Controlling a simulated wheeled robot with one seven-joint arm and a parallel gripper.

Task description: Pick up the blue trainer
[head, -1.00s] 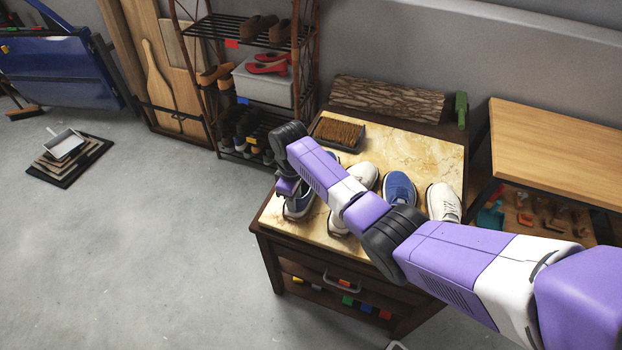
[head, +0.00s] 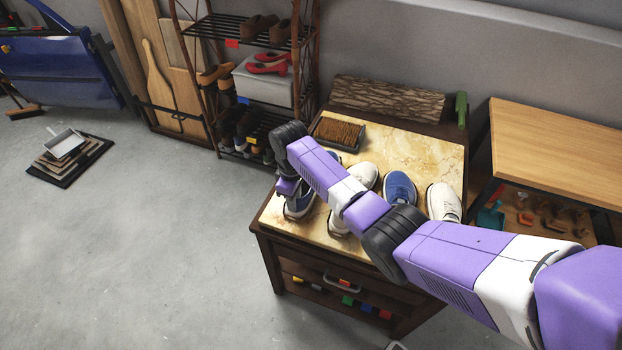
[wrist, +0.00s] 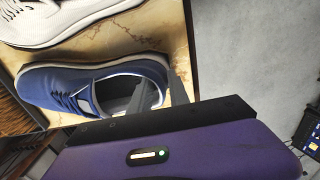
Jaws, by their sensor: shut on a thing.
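A blue trainer (wrist: 52,86) with a white lining lies on the cabinet top in the wrist view, its heel end at my gripper (wrist: 150,100). One finger goes into the shoe's opening and the other is at its outer side, so the jaws are shut on the heel wall. In the head view this trainer (head: 299,207) sits at the front left of the cabinet top, partly hidden under my gripper. A second blue trainer (head: 399,188) stands farther right between two white shoes.
A white shoe (wrist: 60,20) lies close beside the held trainer, and another white shoe (head: 443,203) stands at the right. A brush (head: 338,132) and a log (head: 386,99) are at the back of the marble-topped cabinet (head: 425,150). Open floor lies left.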

